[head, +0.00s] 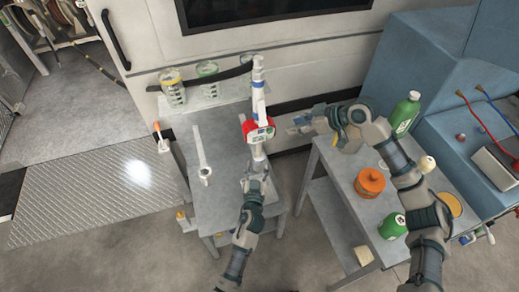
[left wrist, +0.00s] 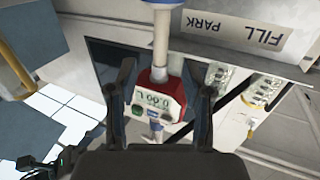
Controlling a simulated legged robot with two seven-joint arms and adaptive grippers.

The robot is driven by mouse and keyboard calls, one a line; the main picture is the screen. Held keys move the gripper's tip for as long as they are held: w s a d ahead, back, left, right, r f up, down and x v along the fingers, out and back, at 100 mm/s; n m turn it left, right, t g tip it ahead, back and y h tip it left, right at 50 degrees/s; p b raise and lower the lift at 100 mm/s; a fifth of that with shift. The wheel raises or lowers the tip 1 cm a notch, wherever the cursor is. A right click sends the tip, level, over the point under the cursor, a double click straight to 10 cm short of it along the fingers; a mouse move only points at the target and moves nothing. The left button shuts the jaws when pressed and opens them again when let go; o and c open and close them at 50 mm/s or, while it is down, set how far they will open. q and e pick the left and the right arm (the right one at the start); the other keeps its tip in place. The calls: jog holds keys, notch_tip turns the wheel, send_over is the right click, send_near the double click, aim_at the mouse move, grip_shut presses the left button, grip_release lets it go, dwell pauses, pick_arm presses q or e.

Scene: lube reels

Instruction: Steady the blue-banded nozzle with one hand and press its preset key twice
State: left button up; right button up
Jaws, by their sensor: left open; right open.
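The nozzle (head: 258,130) has a red body, a white stem and a blue band (head: 257,103), and stands over the grey bench in the head view. In the left wrist view its red body (left wrist: 160,97) shows a display reading 0.00 L and a green key (left wrist: 138,111). My left gripper (head: 257,158) is open just below the red body; in the left wrist view its two fingers (left wrist: 162,78) stand on either side of the nozzle. Contact cannot be told. My right gripper (head: 300,122) is open and empty, to the right of the red body, apart from it.
A white nozzle (head: 202,160) is on the grey bench (head: 222,190). Clear jars (head: 208,82) stand at the back by a black hose (head: 225,74). A right-hand table (head: 345,185) holds an orange pot (head: 370,182) and green bottles (head: 405,112). A gap separates both tables.

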aim_at(259, 150)
pick_arm(q)
jog(key=w, duration=0.7)
jog(key=shift+w+d, duration=0.3)
jog(key=shift+w, duration=0.1)
jog(key=shift+w+d, duration=0.25)
jog(key=shift+w, duration=0.25)
jog(key=shift+a, duration=0.1)
pick_arm(e)
jog(key=shift+d, duration=0.1)
pick_arm(q)
jog(key=shift+a, duration=0.25)
grip_shut()
pick_arm(e)
jog(key=shift+a, duration=0.25)
pick_arm(q)
jog(key=shift+d, duration=0.1)
pick_arm(e)
jog(key=shift+d, duration=0.1)
jog(key=shift+c, duration=0.3)
pick_arm(q)
jog(key=shift+d, duration=0.15)
pick_arm(e)
jog(key=shift+d, duration=0.1)
grip_shut()
